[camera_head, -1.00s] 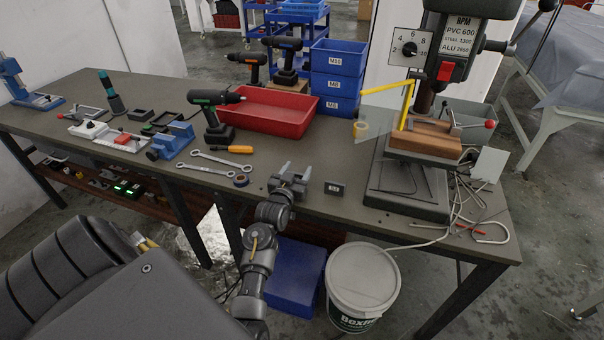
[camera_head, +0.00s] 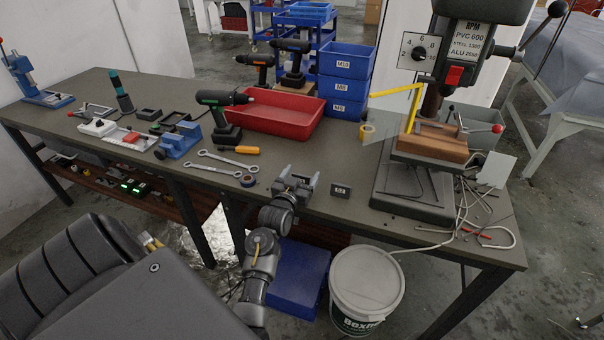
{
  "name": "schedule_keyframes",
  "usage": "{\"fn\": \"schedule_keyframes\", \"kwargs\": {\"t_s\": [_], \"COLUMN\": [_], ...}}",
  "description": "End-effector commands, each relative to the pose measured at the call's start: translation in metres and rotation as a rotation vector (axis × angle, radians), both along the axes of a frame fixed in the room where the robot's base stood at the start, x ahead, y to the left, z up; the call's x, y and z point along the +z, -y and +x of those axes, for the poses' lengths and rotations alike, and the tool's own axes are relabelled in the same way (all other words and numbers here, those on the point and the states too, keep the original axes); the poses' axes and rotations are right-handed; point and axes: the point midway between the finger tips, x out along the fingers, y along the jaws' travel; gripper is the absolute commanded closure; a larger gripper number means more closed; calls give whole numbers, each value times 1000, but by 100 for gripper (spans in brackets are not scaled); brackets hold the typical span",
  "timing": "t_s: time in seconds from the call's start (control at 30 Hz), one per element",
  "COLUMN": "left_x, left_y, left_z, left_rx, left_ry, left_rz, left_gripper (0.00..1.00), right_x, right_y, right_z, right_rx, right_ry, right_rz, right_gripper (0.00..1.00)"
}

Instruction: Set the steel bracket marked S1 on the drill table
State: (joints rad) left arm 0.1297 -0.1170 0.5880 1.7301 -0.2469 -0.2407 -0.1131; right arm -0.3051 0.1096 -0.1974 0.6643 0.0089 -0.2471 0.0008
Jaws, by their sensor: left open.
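A small dark block with a pale label (camera_head: 341,191) stands near the bench's front edge; the label is too small to read, so I cannot tell whether it is the S1 bracket. My left gripper (camera_head: 297,182) is open and empty, just left of this block and apart from it. The drill press stands at the right, with a wooden block (camera_head: 432,149) at its work level. The drill table beneath that wood is mostly hidden. My right gripper is not in view.
A red tray (camera_head: 268,118), blue bins (camera_head: 342,88) and cordless drills stand behind. Wrenches (camera_head: 228,160), a screwdriver and a blue vise (camera_head: 178,140) lie to the left. The drill's base (camera_head: 412,203) and loose cables are to the right. A white bucket (camera_head: 366,282) stands on the floor.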

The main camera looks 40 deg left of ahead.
Motion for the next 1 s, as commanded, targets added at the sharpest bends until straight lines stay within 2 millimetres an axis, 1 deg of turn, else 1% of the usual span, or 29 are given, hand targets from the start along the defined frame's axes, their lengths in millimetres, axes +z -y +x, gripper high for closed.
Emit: {"fn": "schedule_keyframes", "kwargs": {"t_s": [0.03, 0.3, 0.4, 0.5, 0.6, 0.7, 1.0], "left_x": [-2, -2, -2, -2, -2, -1, -1], "left_y": [3, 22, 28, 32, 35, 35, 35], "left_z": [-10, -64, -81, -92, -99, -101, -102], "left_rx": [0, 0, 0, 0, -1, 0, 0], "left_ry": [-3, -2, -2, -1, -1, 1, 1], "left_rz": [1, 0, 0, 1, 0, -1, -1], "left_gripper": [24, 24, 24, 24, 24, 24, 24], "right_x": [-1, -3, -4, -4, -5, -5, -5], "right_y": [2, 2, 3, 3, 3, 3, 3], "right_z": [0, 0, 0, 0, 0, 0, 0], "right_rx": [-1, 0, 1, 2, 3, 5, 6], "right_ry": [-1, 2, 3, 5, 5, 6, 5], "right_rz": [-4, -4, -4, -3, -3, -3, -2], "right_gripper": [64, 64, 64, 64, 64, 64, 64]}}
